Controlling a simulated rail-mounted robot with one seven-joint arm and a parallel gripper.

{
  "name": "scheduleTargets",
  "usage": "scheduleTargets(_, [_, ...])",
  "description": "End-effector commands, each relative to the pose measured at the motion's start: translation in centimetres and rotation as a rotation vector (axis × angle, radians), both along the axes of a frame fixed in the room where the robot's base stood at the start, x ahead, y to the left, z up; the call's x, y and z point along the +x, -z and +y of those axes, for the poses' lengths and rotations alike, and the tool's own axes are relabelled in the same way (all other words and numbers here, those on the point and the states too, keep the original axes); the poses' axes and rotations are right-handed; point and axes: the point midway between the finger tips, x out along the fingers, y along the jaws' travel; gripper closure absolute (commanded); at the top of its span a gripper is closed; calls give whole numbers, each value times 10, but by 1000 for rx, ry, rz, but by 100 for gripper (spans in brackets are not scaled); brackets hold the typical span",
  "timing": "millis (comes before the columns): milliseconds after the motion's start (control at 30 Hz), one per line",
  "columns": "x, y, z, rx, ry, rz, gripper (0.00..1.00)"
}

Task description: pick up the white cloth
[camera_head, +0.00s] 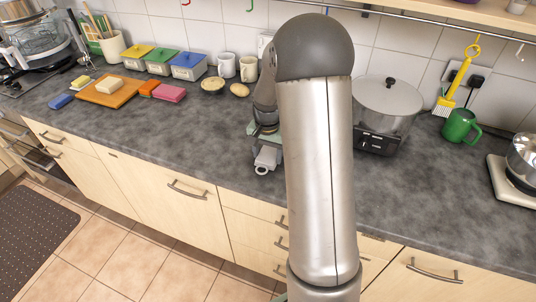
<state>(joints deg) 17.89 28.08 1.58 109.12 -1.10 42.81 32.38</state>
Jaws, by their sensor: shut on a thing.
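My gripper (266,144) hangs over the front part of the grey counter, left of my large metal arm links. It is shut on a small whitish bundle (267,158), which I take to be the white cloth. The bundle sits just below the fingers, with a pale rounded end toward the counter's front edge. It is small in this view, and the arm and gripper cover part of it. I cannot tell whether it touches the counter or hangs just above it.
A cutting board (108,91) and sponges (169,93) lie left. A pot (388,100) and green mug (461,126) stand right. The counter's front left is clear.

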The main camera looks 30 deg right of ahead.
Motion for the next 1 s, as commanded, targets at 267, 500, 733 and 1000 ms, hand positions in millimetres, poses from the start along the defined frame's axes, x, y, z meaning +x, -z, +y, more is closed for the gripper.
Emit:
scheduleTargets(267, [-4,-34,1,-2,-1,-5,66])
scheduleTargets(500, [-52,-89,10,-3,0,-8,66])
scheduleTargets(733, [-105,-112,21,-1,0,-5,66])
scheduleTargets(1000, [-135,-125,26,0,0,0,66])
